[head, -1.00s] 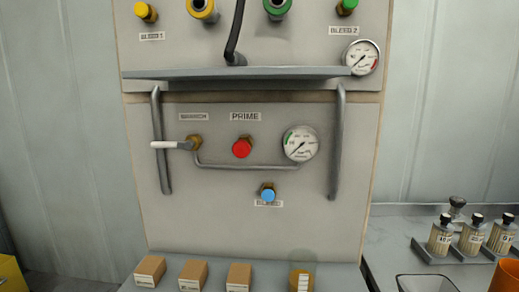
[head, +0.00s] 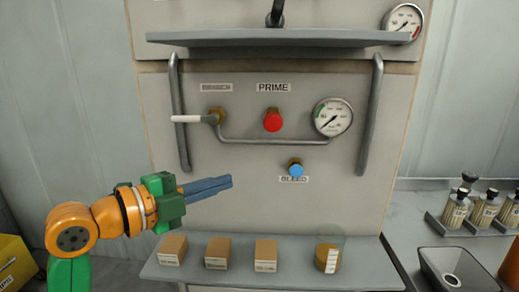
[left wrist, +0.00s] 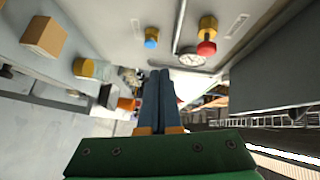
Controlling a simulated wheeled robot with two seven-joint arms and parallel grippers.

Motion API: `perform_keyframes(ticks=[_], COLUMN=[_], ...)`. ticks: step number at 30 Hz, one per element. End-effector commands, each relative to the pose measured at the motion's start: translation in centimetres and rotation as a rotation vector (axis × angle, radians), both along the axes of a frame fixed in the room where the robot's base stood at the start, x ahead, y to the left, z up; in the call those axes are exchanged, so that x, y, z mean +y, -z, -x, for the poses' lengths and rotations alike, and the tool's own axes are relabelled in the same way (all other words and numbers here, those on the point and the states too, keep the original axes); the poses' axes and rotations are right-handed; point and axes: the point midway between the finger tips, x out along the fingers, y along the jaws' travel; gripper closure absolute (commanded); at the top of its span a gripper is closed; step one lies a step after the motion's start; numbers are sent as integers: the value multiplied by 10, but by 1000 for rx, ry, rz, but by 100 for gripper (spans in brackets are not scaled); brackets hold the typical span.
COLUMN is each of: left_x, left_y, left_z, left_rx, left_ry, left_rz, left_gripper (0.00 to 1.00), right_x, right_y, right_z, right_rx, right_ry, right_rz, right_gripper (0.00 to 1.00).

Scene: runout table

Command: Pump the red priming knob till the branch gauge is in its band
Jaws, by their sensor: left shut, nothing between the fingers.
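The red priming knob (head: 272,121) sits on the panel under the PRIME label. It also shows in the left wrist view (left wrist: 206,48). The branch gauge (head: 332,117) is to its right, with a white face and a green band at its upper left; its needle appears to point to the lower left, outside the green. My left gripper (head: 230,182) is shut and empty, below and left of the knob and apart from it. Its closed fingers also show in the left wrist view (left wrist: 159,90). My right gripper is not in view.
A white-handled branch valve (head: 190,119) is left of the knob, and a blue bleed knob (head: 296,170) is below. Upright bars flank them, with a shelf (head: 280,38) above. Several boxes (head: 218,253) and a jar (head: 327,258) stand on the lower ledge.

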Motion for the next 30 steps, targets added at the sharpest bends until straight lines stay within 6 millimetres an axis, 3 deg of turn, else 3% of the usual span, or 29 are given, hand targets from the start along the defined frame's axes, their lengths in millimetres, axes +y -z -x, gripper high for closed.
perform_keyframes(ticks=[1, 3, 6, 19, 30], left_x=[0, 0, 0, -6, -62], left_y=[-25, -50, -69, -75, -81], left_z=[4, 12, 18, 15, -36], left_rx=[-84, -176, -248, -262, -257], left_ry=[26, 59, 83, 90, 92], left_rz=[-19, -44, -64, -65, -63], left_gripper=[100, 100, 100, 100, 100], right_x=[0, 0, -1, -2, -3], right_y=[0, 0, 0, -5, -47], right_z=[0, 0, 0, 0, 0], right_rx=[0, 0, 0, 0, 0], right_ry=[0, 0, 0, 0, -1], right_rz=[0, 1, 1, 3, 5], right_gripper=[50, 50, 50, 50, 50])
